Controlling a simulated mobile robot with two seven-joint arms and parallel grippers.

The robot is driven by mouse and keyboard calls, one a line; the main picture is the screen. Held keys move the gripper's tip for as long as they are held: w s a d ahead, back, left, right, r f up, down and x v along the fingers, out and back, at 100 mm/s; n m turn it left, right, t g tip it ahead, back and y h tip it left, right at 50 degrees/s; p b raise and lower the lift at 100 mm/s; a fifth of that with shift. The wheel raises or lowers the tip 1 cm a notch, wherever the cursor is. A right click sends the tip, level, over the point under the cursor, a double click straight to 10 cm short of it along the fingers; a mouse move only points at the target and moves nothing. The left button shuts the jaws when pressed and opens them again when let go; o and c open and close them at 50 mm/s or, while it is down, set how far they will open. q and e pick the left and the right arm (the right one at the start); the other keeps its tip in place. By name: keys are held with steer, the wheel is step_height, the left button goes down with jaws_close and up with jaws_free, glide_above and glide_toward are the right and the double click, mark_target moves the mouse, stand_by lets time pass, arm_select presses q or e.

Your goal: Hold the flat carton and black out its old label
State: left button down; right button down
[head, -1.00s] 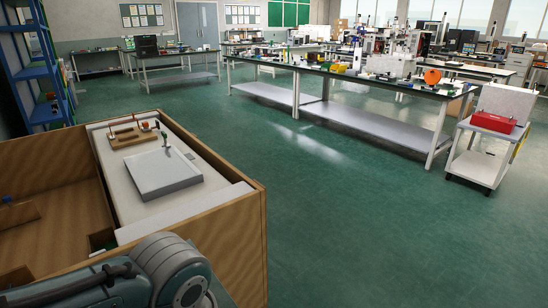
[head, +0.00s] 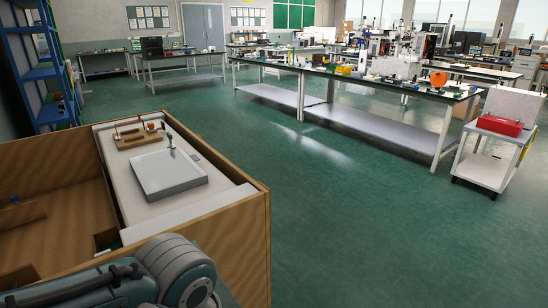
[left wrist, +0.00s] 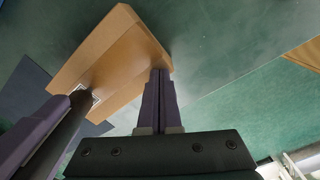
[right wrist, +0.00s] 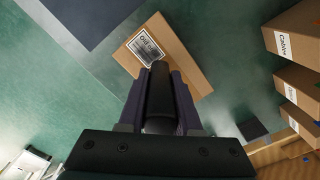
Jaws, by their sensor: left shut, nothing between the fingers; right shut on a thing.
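The flat brown carton (right wrist: 181,62) lies on a green surface in the right wrist view. Its white label (right wrist: 147,48) with black print faces up. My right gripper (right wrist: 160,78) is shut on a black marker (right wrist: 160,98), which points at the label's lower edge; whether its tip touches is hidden. In the left wrist view the carton (left wrist: 118,42) shows again, with the label (left wrist: 88,94) partly behind the marker (left wrist: 68,124). My left gripper (left wrist: 160,74) is shut and empty, fingertips over the carton's end; I cannot tell if they touch it. The head view shows neither gripper nor carton.
Brown boxes, one marked "Cables" (right wrist: 284,42), stand at the right in the right wrist view. A dark flat patch (right wrist: 92,14) lies beyond the carton. In the head view, a wood-walled unit (head: 238,232) holds a grey tray (head: 168,174); open floor lies to its right.

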steer(key=shift+s+d+r, duration=0.35)
steer(key=shift+s+d, duration=0.25)
steer(key=shift+d, duration=0.05)
steer(key=shift+s+d+r, duration=0.35)
steer(key=shift+s+d, duration=0.25)
step_height(320, 180, up, 7)
steer(key=s+d, duration=0.2)
steer(key=shift+f, duration=0.2)
steer(key=shift+d, duration=0.1)
stand_by(0.3)
